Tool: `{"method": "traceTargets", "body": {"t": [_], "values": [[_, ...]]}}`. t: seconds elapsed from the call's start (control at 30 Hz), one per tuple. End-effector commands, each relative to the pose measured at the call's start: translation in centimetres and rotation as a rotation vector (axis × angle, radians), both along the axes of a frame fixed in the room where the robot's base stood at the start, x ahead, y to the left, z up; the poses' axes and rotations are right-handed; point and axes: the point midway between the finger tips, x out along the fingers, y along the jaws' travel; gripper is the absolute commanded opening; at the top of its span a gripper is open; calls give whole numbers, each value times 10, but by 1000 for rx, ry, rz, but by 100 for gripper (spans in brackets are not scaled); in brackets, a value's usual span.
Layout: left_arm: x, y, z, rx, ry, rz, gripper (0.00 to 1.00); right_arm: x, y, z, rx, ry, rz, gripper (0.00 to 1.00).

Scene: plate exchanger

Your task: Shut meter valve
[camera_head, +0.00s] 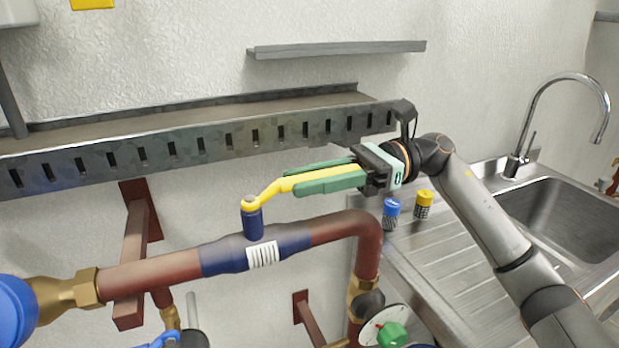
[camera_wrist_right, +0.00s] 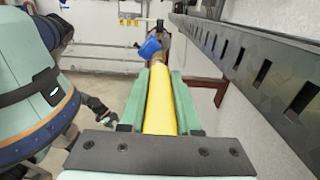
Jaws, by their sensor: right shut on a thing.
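The meter valve has a yellow lever handle (camera_head: 284,184) on a blue stem (camera_head: 252,219), above a blue valve body (camera_head: 257,250) with a white label on a brown-red pipe. The lever points right, roughly in line with the pipe. My right gripper (camera_head: 318,178) is shut on the lever, with one green finger on each side of it. In the right wrist view the yellow lever (camera_wrist_right: 160,105) runs lengthwise between the two green fingers. My left gripper is not in the head view.
A perforated metal cable tray (camera_head: 210,140) runs along the wall just above the lever. A steel sink (camera_head: 560,225) with a drainboard stands at right, with a blue-capped jar (camera_head: 391,210) and a yellow-capped jar (camera_head: 424,203) on it. A green-knobbed dial (camera_head: 388,333) is below the pipe bend.

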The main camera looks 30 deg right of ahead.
Motion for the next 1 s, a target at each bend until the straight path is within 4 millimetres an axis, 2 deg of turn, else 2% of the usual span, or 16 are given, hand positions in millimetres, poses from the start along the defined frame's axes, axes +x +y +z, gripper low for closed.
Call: {"method": "traceTargets", "body": {"t": [0.03,0.2,1.0], "values": [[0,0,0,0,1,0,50,0,0,0,0,0,-1,16],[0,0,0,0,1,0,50,0,0,0,0,0,-1,0],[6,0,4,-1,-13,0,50,0,0,0,1,0,-2,0]]}}
